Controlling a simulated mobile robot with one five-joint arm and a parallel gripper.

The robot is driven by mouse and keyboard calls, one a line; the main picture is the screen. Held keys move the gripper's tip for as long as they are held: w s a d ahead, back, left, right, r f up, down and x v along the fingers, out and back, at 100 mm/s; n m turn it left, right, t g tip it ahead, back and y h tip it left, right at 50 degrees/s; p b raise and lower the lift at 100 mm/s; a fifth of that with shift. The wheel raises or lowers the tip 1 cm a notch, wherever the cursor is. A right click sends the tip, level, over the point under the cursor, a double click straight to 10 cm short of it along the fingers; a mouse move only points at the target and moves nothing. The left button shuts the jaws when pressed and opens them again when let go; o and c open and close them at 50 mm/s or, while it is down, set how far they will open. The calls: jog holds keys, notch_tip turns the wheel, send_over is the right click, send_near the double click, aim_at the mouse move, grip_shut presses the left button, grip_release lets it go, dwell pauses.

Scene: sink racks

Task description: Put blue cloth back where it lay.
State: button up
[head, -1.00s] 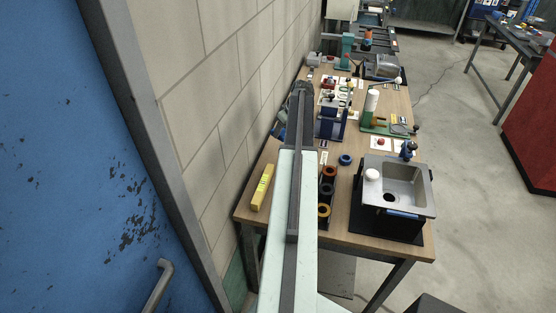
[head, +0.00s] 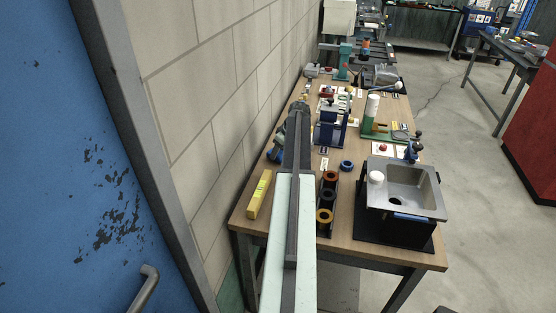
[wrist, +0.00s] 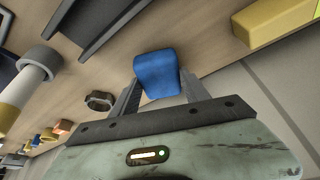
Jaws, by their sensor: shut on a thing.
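The blue cloth (wrist: 156,68) is in the wrist view, a small rounded bundle between the two fingers of my gripper (wrist: 160,88). The fingers are shut on it. The wooden table top shows beyond it; I cannot tell how high above the table it is. In the head view my arm reaches along the table's left side by the wall, and the arm hides the gripper's fingers. A blue patch (head: 275,155) shows left of the arm there; I cannot tell what it is.
A yellow block (head: 259,194) lies at the table's near left. A black rack with coloured rings (head: 327,201) stands right of my arm. A grey sink (head: 432,190) stands at the near right, with a blue ring (head: 347,166) behind left. Several devices crowd the far table.

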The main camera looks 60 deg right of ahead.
jog(key=shift+f, duration=0.75)
jog(key=shift+r, duration=0.25)
jog(key=shift+f, duration=0.1)
jog(key=o, duration=1.2)
jog(key=p+v, duration=1.1)
jog(key=v, duration=0.1)
